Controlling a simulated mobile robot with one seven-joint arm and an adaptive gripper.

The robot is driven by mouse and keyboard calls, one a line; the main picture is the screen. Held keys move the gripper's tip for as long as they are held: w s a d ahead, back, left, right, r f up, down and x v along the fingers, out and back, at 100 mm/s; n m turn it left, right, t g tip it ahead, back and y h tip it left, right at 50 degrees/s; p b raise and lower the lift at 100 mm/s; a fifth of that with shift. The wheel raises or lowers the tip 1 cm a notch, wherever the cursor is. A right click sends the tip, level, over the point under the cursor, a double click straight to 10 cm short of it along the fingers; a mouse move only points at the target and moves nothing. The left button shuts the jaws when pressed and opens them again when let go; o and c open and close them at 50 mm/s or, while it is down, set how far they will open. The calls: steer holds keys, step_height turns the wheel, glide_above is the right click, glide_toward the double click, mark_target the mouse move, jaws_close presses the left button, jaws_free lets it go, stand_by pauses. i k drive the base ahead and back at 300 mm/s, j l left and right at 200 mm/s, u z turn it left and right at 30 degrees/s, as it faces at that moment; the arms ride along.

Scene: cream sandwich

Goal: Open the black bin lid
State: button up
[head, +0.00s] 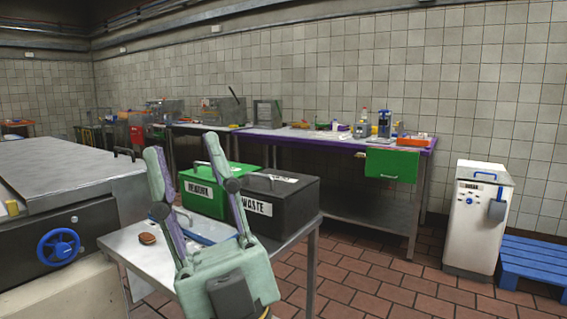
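The black bin (287,217) stands on a small metal table, with a white label reading "WASTE" on its front. Its lid (293,186) is closed and has a dark handle (258,178) on top. My gripper (192,160) is in the foreground, fingers spread wide and pointing up in the picture.
A green bin (203,199) with a lid stands just left of the black bin. A small brown round item (147,238) lies on the metal table (128,247). A large machine with a blue handwheel (58,247) is at left. A white sugar bin (474,225) and blue pallet (533,262) are at right.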

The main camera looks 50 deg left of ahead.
mark_target(275, 175)
steer(key=i+u, duration=0.4)
steer(key=i+l+u, duration=0.15)
steer(key=u, duration=0.2)
steer(key=i+l+u, duration=0.25)
steer(key=u, duration=0.15)
steer(key=i+l+u, duration=0.2)
steer(key=u, duration=0.2)
steer(key=i+l+u, duration=0.15)
steer(key=u, duration=0.25)
steer(key=l+u, duration=0.4)
steer(key=i+l+u, duration=0.1)
steer(key=l+u, duration=0.8)
steer(key=l, duration=0.15)
steer(key=i+l+u, duration=0.15)
steer(key=i, duration=0.3)
